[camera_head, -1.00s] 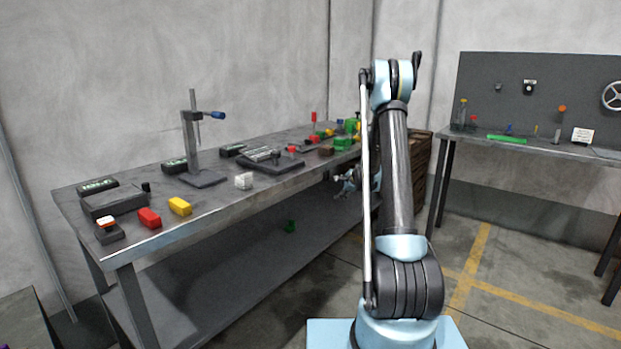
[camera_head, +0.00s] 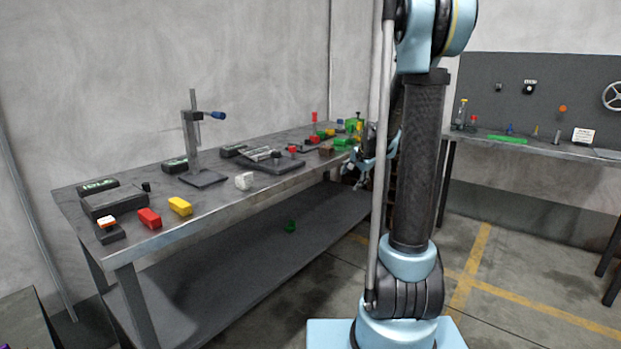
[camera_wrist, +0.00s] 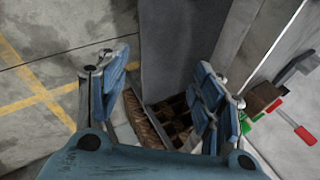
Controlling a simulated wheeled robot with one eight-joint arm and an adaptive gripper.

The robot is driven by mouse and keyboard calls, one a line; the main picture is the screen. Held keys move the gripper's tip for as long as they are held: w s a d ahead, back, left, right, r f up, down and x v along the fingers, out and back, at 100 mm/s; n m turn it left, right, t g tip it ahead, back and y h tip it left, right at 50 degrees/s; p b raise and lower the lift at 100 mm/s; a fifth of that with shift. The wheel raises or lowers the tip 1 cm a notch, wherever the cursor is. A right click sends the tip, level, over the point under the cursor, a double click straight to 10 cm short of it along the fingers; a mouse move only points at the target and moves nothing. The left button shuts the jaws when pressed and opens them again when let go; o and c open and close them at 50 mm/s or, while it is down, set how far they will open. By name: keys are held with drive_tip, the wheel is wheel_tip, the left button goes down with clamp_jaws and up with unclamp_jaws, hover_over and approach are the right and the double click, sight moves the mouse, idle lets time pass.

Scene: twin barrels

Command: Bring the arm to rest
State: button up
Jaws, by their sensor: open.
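My gripper (camera_wrist: 163,88) is open and empty in the wrist view, with its two blue fingers well apart. It points down towards the floor and a brown slatted crate (camera_wrist: 170,118). In the head view my gripper (camera_head: 359,168) shows small beside the far end of the long workbench, partly hidden behind my own arm. My arm stands tall in the middle of the head view, its upper part cut off by the top edge.
The long workbench (camera_head: 215,212) runs along the left wall. It carries a red block (camera_head: 149,218), a yellow block (camera_head: 180,206) and a clamp stand (camera_head: 190,140). A second bench (camera_head: 560,147) stands at the right. Open floor (camera_head: 520,270) lies between.

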drive_tip(key=s+f+n+g, duration=0.1)
drive_tip(key=s+f+n, duration=0.1)
drive_tip(key=s, duration=1.2)
drive_tip(key=s+d+f+n+g+h, duration=0.1)
drive_tip(key=s+n, duration=0.4)
drive_tip(key=s, duration=0.9)
drive_tip(key=s+d+f+n+g+h, duration=0.1)
drive_tip(key=s+f+n+g, duration=0.1)
drive_tip(key=s, duration=1.2)
drive_tip(key=shift+s+d+f+n, duration=0.2)
drive_tip(key=shift+f+n, duration=0.45)
drive_tip(key=shift+n, duration=0.25)
